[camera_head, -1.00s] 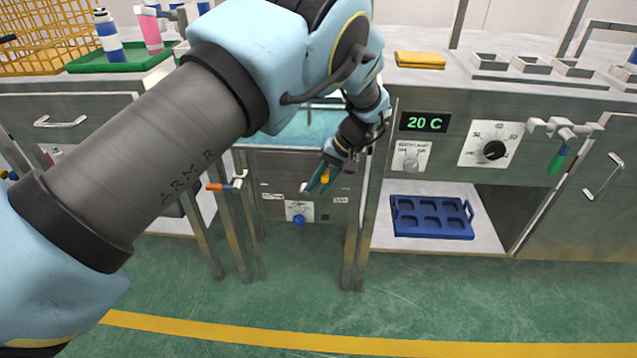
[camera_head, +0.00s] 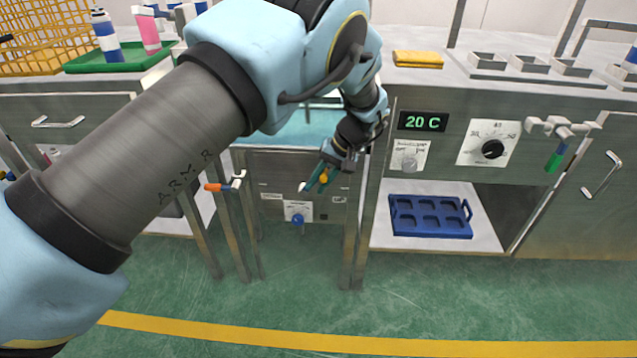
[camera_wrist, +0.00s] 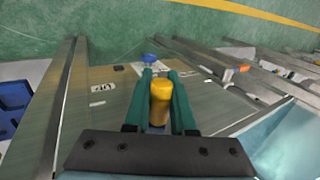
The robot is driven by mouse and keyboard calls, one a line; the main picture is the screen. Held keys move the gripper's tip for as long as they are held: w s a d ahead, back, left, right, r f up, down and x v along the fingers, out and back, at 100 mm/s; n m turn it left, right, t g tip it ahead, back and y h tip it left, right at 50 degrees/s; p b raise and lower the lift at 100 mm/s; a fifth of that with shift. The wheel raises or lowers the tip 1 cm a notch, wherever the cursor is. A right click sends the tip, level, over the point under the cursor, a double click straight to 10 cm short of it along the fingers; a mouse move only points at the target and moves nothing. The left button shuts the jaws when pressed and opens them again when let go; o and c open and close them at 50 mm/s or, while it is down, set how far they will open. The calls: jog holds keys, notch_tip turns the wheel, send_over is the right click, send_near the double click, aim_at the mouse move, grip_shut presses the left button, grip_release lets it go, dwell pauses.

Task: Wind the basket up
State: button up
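My gripper (camera_head: 321,180), with its two green fingers, is in front of the tank's steel front panel (camera_head: 265,170). Between the fingers is a yellow handle (camera_wrist: 160,95), close against both of them in the wrist view; it also shows in the head view (camera_head: 324,179). The fingers look shut on it. Its mount is hidden by my gripper. A blue knob (camera_head: 297,219) on a white plate sits lower on the panel, with small labels on both sides; it appears beyond the fingertips in the wrist view (camera_wrist: 149,58). The tank (camera_head: 290,130) has a teal interior. No basket is visible in it.
An orange-handled lever (camera_head: 216,187) sticks out left of the panel. Right are a steel bench with a 20 C display (camera_head: 423,122), a dial (camera_head: 492,148), a green-handled valve (camera_head: 554,160) and a blue tray (camera_head: 430,232) on its shelf. The green floor (camera_head: 330,310) in front is clear.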

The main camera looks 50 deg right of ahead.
jog(key=o, duration=0.5)
jog(key=shift+a+f, duration=0.1)
jog(key=shift+c, duration=0.2)
notch_tip(320, 180, up, 10)
